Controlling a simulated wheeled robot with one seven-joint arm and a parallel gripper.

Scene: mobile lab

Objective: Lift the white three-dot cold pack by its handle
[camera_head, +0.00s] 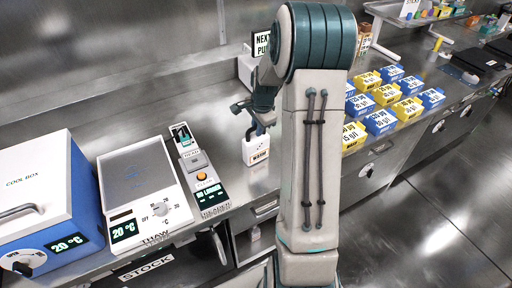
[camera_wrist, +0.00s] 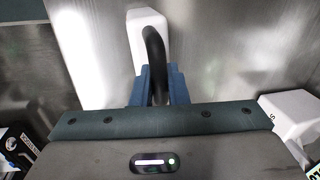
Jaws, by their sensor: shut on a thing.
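A white block-shaped pack (camera_wrist: 138,24) with a black curved handle (camera_wrist: 152,48) shows at the top of the wrist view. My gripper (camera_wrist: 161,84) has its blue fingers shut on the handle. In the head view my gripper (camera_head: 259,127) is above the counter, right over a white pack (camera_head: 256,147) with a small label at its lower edge. No dots can be made out on the visible faces. I cannot tell whether the pack touches the counter. The arm hides part of the area behind it.
The thaw plate (camera_head: 138,175), a slim device (camera_head: 204,181) and the blue-and-white cool box (camera_head: 35,190) stand to the left. Several blue and yellow boxes (camera_head: 383,95) stand to the right. Another white block (camera_wrist: 290,108) is at the right in the wrist view.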

